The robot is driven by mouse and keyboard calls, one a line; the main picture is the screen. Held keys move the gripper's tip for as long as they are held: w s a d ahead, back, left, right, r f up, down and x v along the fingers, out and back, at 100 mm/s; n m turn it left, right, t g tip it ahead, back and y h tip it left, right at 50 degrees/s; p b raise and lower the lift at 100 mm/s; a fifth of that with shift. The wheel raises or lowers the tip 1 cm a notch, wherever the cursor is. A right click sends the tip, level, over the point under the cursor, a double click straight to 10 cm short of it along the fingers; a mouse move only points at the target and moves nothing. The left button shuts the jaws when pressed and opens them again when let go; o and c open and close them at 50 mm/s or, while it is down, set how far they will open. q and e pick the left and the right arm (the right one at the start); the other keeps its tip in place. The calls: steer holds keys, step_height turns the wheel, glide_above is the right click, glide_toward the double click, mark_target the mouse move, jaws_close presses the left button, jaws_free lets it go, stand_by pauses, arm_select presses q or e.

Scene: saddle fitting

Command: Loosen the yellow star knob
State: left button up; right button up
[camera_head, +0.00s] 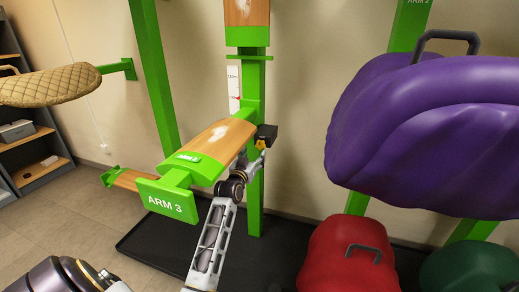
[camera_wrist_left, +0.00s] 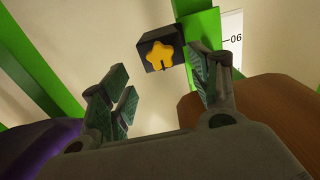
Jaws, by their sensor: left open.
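The yellow star knob (camera_wrist_left: 160,57) faces my left wrist camera, on a black block (camera_wrist_left: 149,40) fixed to a green post. In the head view the block (camera_head: 267,131) sits beside the wooden arm labelled ARM 3, and a small bit of yellow shows under it. My left gripper (camera_head: 256,158) is just below the block. In the left wrist view the left gripper (camera_wrist_left: 165,82) is open, its fingers on either side with the knob beyond the gap between them. The fingers look clear of the knob. My right gripper is not in view.
The ARM 3 saddle arm (camera_head: 215,145) is close to the left of my gripper. A purple saddle (camera_head: 430,130) hangs at the right, with red (camera_head: 350,255) and green (camera_head: 470,268) ones below. A tan quilted saddle (camera_head: 50,86) and shelves (camera_head: 30,130) are at the left.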

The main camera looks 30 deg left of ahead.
mark_target(260, 147)
arm_select(q)
steer(key=shift+b+x, duration=0.55)
steer(key=shift+x, duration=3.25)
steer(key=shift+w, duration=0.2)
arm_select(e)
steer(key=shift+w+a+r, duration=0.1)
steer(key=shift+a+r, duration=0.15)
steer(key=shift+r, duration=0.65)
arm_select(q)
steer(key=shift+c, duration=0.2)
steer(key=c, duration=1)
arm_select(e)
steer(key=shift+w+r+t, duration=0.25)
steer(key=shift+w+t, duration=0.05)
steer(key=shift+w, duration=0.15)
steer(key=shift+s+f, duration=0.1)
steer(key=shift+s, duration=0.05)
